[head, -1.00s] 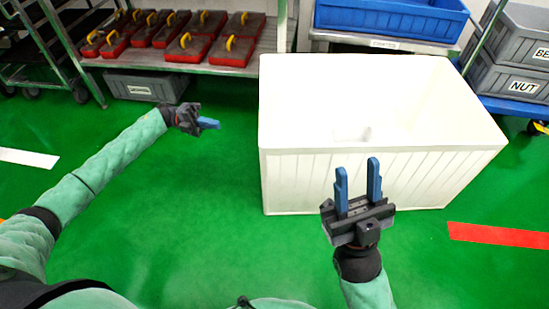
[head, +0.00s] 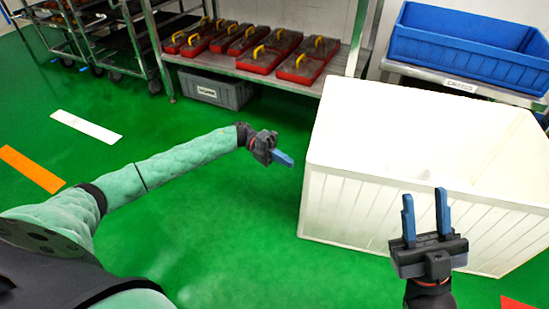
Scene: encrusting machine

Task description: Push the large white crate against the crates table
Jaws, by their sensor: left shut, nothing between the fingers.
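The large white crate (head: 345,205) stands on the green floor at the right, open at the top and empty where I see inside. The crates table (head: 462,84), with a label on its edge, is behind it at the upper right. Any gap between crate and table is hidden by the crate. My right gripper (head: 425,212) is in front of the crate's near wall, its two blue fingers apart and pointing up, with nothing between them. I cannot tell if it touches the wall. My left gripper (head: 284,159) is shut and empty, left of the crate and apart from it.
A blue bin (head: 465,45) sits on the crates table. A metal shelf (head: 345,80) holds several red trays with yellow handles (head: 305,62), with a grey box (head: 215,88) beneath. Wheeled racks (head: 110,45) stand at the upper left. The floor at left and centre is clear.

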